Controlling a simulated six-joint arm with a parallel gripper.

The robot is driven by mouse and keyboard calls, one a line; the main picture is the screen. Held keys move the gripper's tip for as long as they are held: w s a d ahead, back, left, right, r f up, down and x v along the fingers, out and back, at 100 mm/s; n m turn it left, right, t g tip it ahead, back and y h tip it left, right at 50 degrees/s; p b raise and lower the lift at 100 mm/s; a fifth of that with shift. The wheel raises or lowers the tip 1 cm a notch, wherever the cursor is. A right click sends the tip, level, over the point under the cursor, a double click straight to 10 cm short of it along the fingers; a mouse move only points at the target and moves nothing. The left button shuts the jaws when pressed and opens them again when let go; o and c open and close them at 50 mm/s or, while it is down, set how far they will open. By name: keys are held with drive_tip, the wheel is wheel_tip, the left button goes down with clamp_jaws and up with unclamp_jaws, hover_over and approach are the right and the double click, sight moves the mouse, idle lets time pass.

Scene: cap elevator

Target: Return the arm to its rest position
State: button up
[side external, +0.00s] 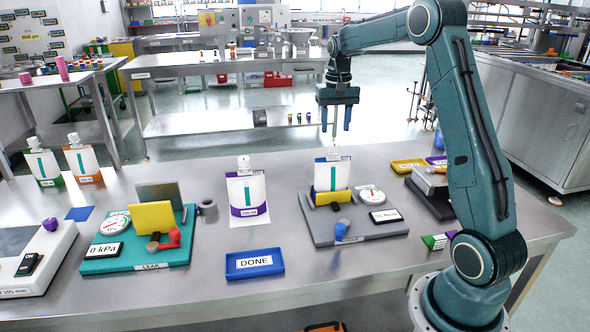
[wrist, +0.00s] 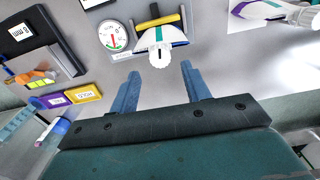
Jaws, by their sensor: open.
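My gripper (side external: 336,117) is open and empty, with its two blue fingers pointing down. In the side external view it hangs above the grey station at the right of the table. In the wrist view my gripper (wrist: 160,85) shows both fingers well apart, with grey table between them. A white pouch with a teal stripe (side external: 331,178) stands upright in the grey station, behind a yellow plate (side external: 333,197). Its white cap (wrist: 159,51) shows just beyond the fingertips in the wrist view. The gripper does not appear to touch the pouch.
A second pouch (side external: 246,192) stands on a white sheet left of the grey station (side external: 375,236). The teal LEAK station (side external: 120,262), blue DONE tray (side external: 255,264) and yellow tray (side external: 408,165) are also on the table. Two pouches (side external: 83,160) stand at the far left.

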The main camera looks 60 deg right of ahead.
drive_tip(key=s+a+r+n+t, duration=0.15)
drive_tip(key=s+a+r, duration=0.3)
drive_tip(key=a, duration=0.45)
drive_tip(key=s+a+r+n+t, duration=0.1)
drive_tip(key=s+a+r+n, duration=0.3)
drive_tip(key=a, duration=0.5)
drive_tip(key=s+a+f+n+t, duration=0.1)
drive_tip(key=s+a+n, duration=0.1)
drive_tip(key=s+a, duration=0.3)
drive_tip(key=s+a+f+n+t, duration=0.1)
drive_tip(key=s+a+t, duration=0.1)
drive_tip(key=s+a, duration=0.4)
drive_tip(key=s, duration=0.4)
drive_tip(key=shift+s+f+n, duration=0.15)
drive_tip(key=shift+s+n, duration=0.05)
drive_tip(key=shift+n, duration=0.15)
